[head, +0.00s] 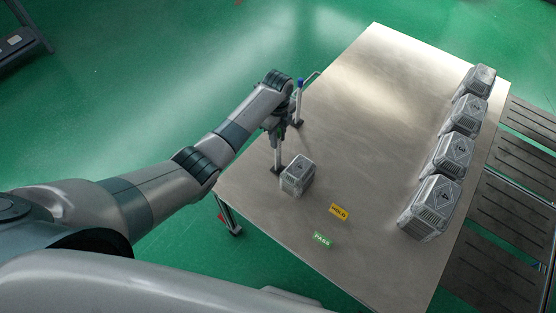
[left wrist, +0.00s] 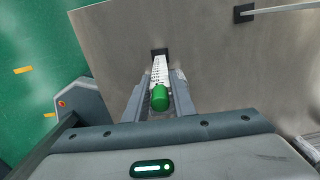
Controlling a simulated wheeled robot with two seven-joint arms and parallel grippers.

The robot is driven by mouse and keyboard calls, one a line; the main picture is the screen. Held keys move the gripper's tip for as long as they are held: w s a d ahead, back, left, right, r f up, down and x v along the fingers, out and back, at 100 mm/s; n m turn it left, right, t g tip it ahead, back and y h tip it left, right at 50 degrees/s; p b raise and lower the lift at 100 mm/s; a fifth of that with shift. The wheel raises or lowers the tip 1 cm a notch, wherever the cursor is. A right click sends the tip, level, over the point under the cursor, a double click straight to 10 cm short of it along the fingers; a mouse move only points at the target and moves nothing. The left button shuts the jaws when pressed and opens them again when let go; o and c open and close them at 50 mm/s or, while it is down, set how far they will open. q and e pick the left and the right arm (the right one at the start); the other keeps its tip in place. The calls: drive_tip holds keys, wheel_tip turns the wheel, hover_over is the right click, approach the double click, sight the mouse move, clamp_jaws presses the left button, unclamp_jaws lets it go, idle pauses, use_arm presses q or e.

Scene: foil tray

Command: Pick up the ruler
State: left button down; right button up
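A white ruler with dark marks (left wrist: 160,72) stands upright on a small black base in the left wrist view, with a green cap (left wrist: 160,98) on its top. In the head view its lower part (head: 277,153) shows below my left gripper (head: 275,130) at the table's left edge. My left gripper comes down over it from above. In the left wrist view its two fingers flank the ruler, one on each side. I cannot tell if they touch it. My right gripper is in neither view.
A blue-topped stand (head: 299,90) is just behind the gripper. A foil-wrapped block (head: 298,175) sits close in front. Yellow HOLD (head: 339,212) and green PASS (head: 322,240) labels lie nearer. Several numbered foil blocks (head: 452,168) line the table's right side. The table's middle (head: 375,120) is clear.

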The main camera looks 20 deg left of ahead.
use_arm(q)
drive_tip(key=shift+r, duration=0.1)
drive_tip(key=shift+w+r, duration=0.1)
drive_tip(key=shift+r, duration=0.5)
wheel_tip(320, 180, up, 8)
drive_tip(key=shift+f+b, duration=0.25)
drive_tip(key=shift+b, duration=0.7)
drive_tip(key=shift+r, duration=0.6)
